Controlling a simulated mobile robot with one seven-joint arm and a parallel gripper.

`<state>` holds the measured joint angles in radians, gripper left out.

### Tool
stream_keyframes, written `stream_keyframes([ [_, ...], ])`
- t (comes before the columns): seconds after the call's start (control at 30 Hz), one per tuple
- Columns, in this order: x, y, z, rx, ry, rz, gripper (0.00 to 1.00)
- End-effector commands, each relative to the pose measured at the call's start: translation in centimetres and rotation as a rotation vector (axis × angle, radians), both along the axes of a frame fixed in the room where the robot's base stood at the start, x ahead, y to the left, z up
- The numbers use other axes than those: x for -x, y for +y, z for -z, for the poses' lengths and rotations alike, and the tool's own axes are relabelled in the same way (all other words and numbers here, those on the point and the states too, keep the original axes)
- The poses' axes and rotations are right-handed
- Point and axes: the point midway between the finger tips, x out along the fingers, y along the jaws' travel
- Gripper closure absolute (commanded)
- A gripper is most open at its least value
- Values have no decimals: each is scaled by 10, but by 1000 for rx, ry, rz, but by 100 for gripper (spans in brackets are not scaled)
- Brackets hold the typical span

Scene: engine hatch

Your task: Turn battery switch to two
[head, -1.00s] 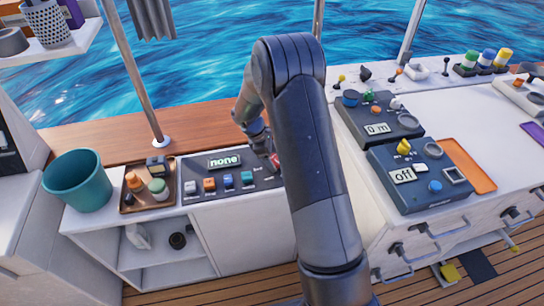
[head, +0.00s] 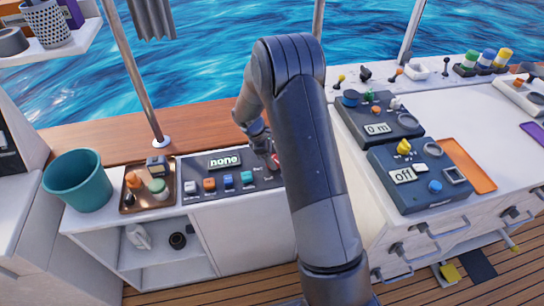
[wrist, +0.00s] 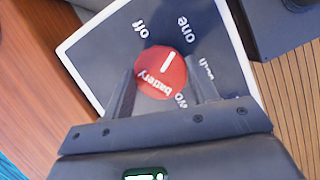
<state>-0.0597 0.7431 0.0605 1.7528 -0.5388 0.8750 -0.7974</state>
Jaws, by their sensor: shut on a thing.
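The battery switch is a round red knob (wrist: 160,76) with a white pointer bar, on a dark panel (wrist: 115,55) with a pale edge. In the wrist view the labels "off" and "one" stand above it, and "both" and a partly hidden "two" to its right and lower right. The bar points up, between "off" and "one". My gripper (wrist: 163,88) is shut on the knob, one finger on each side. In the head view the knob (head: 275,161) shows as a small red patch beside my arm, which hides much of that panel end.
Left of the knob are several coloured buttons and a display (head: 225,161) reading "none". Farther left are a brown tray (head: 131,203) of small items and a teal bucket (head: 77,182). Switch boxes (head: 415,178) stand on the right counter.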

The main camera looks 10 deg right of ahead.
Motion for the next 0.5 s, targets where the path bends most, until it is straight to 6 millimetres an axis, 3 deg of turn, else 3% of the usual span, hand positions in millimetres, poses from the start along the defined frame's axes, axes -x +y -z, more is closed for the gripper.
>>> stream_keyframes([
  [0.27,-1,0,0,0,0,100,70],
  [0.5,-2,-1,0,0,-1,293,70],
])
